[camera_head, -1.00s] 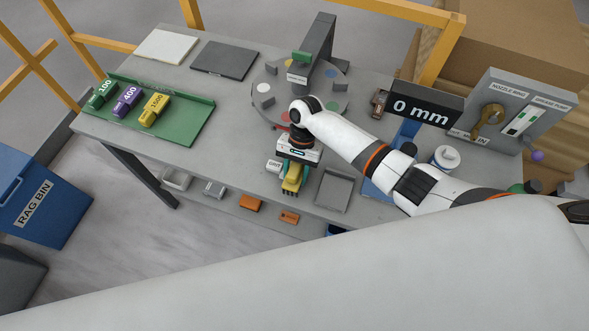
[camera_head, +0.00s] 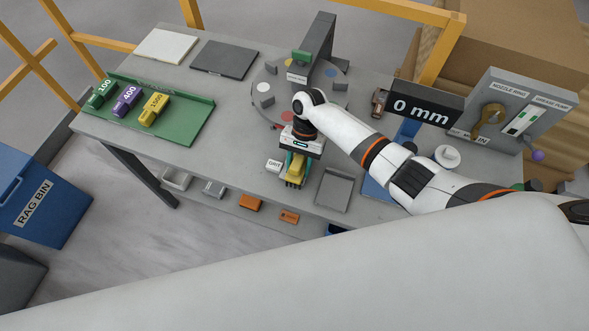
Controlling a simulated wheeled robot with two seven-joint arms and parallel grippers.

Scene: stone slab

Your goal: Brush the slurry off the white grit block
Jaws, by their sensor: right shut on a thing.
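My right gripper (camera_head: 297,162) is shut on a yellow brush (camera_head: 294,173), whose dark bristles point down toward the front edge. The brush is just right of the white block, with a small gap in the picture. Whether the bristles touch the table cannot be told. My left gripper is not in view.
A round disc (camera_head: 262,88) with coloured spots stands behind the gripper. A grey tray (camera_head: 335,190) is close on the right. A green tray (camera_head: 200,122) holds blocks marked 100, 400 and 1500. A 0 mm display (camera_head: 425,106) stands at right. The table left of the white block is bare.

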